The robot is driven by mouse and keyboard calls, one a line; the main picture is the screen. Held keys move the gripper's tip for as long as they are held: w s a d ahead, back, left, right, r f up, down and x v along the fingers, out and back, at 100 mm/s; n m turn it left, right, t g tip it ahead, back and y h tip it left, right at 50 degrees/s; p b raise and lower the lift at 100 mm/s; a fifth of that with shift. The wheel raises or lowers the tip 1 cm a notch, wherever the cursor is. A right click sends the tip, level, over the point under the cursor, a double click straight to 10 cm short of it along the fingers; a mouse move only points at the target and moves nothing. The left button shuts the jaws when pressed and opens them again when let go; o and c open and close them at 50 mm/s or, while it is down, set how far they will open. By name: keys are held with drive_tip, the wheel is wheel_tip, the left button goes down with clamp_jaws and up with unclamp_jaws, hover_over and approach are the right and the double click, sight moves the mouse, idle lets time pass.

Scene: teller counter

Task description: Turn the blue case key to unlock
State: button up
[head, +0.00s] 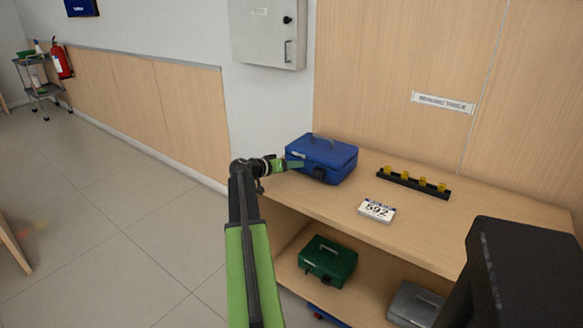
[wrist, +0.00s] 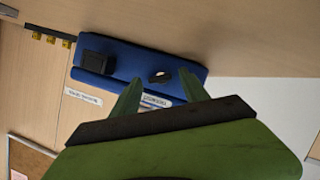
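The blue case (head: 325,160) sits closed on the left end of the wooden counter, with its handle on top. In the wrist view the front of the blue case (wrist: 130,58) shows a black latch block (wrist: 97,66) and a small dark key (wrist: 158,76). A white label lies below the key there. My gripper (head: 293,165) is at the case's left front in the head view. In the wrist view the two green fingers of my gripper (wrist: 160,80) are spread apart, with the key between their tips in the picture. I cannot tell if they touch it.
A black rack with yellow pieces (head: 413,184) and a white number sign (head: 377,211) stand on the counter (head: 480,225). A green case (head: 328,260) and a grey case (head: 413,305) sit on the shelf below. A grey wall cabinet (head: 268,40) hangs above. The floor at left is open.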

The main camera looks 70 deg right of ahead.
clamp_jaws()
drive_tip(key=shift+s+d, duration=0.1)
drive_tip(key=shift+d, duration=0.2)
drive_tip(key=shift+a, duration=0.25)
drive_tip(key=shift+a+m, duration=0.1)
drive_tip(key=shift+m, duration=0.2)
drive_tip(key=shift+s+m+t+h+p, duration=0.1)
drive_tip(key=shift+m+t+h+p, duration=0.4)
drive_tip(key=shift+m+t, duration=1.1)
drive_tip(key=shift+r, duration=0.1)
drive_tip(key=shift+o, duration=0.2)
unclamp_jaws()
drive_tip(key=shift+a, duration=0.1)
